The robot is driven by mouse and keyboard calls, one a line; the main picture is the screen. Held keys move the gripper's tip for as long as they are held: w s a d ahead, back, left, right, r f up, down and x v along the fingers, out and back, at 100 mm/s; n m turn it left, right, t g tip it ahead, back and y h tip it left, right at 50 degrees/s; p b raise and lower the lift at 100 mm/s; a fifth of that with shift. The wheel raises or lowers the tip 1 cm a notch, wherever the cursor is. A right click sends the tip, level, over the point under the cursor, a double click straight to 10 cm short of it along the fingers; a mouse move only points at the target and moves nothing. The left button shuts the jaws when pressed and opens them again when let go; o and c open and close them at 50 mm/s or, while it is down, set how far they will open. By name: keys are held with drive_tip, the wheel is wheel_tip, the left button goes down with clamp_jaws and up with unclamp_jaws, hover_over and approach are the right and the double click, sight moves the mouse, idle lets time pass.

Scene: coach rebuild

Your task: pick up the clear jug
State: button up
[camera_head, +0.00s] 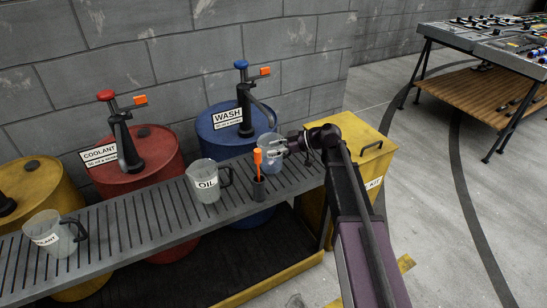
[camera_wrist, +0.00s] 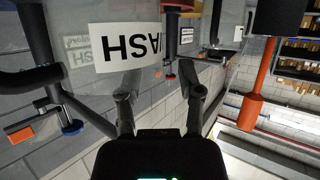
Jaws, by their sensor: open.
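The clear jug (camera_head: 268,163) stands on the slatted bench near its right end, with the blue drum behind it. Its see-through wall and white WASH label (camera_wrist: 125,46) fill the upper left of the wrist view, upside down. My gripper (camera_head: 288,147) is at the jug's right side, level with its upper part. In the wrist view my gripper (camera_wrist: 160,92) has its fingers spread and apart, with the label just beyond them. I cannot tell whether a finger touches the jug. The fingers hold nothing.
A black cup with an orange-handled tool (camera_head: 258,164) stands close in front-left of the jug. An OIL jug (camera_head: 206,188) and a COOLANT jug (camera_head: 52,241) stand farther left on the bench (camera_head: 125,222). Pump-topped drums line the wall; a yellow cabinet (camera_head: 362,130) is at right.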

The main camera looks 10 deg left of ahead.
drive_tip(key=shift+a+f, duration=0.3)
drive_tip(key=shift+a, duration=0.35)
drive_tip(key=shift+c, duration=0.2)
clamp_jaws()
